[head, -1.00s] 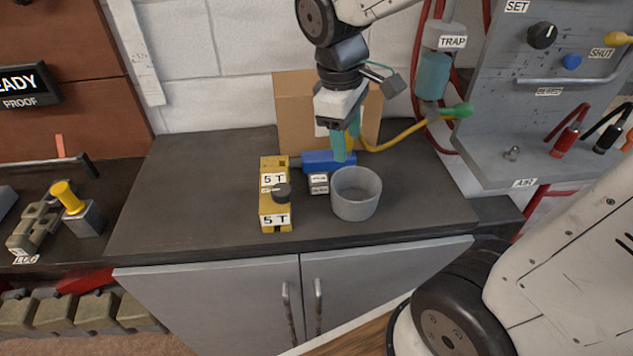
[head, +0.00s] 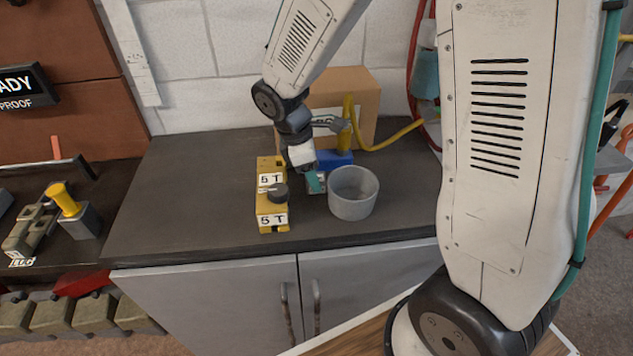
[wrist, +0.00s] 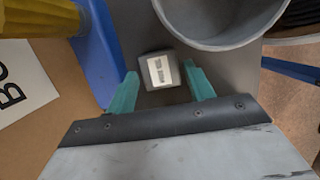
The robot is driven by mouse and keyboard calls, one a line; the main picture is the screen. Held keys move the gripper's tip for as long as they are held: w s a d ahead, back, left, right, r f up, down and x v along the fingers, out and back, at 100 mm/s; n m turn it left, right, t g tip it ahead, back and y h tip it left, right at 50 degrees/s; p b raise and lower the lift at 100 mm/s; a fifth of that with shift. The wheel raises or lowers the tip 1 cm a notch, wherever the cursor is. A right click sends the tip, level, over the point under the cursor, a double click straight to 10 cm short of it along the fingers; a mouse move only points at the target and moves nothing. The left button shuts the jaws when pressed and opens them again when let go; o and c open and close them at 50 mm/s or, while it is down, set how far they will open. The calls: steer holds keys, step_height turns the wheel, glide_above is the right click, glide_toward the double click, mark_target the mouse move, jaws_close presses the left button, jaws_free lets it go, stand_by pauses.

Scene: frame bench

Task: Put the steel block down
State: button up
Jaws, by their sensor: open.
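The steel block (wrist: 158,73) is a small grey block with a pale label on its top face, seen in the wrist view. It rests on the dark bench top (head: 190,205). My gripper (wrist: 163,84) is open, with one teal finger on each side of the block and a visible gap to each. In the head view my gripper (head: 314,182) is low at the bench between the yellow 5 T unit and the grey cup, and it hides most of the block.
A grey open cup (head: 353,207) stands close at the right. A yellow 5 T unit (head: 272,222) with a dark knob is at the left. A blue body (head: 337,159) with a yellow hose and a cardboard box (head: 362,92) are behind. The bench's left side is clear.

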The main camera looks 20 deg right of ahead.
steer(key=shift+d+f, duration=0.2)
steer(key=shift+f, duration=0.4)
steer(key=shift+r, duration=0.1)
jaws_close()
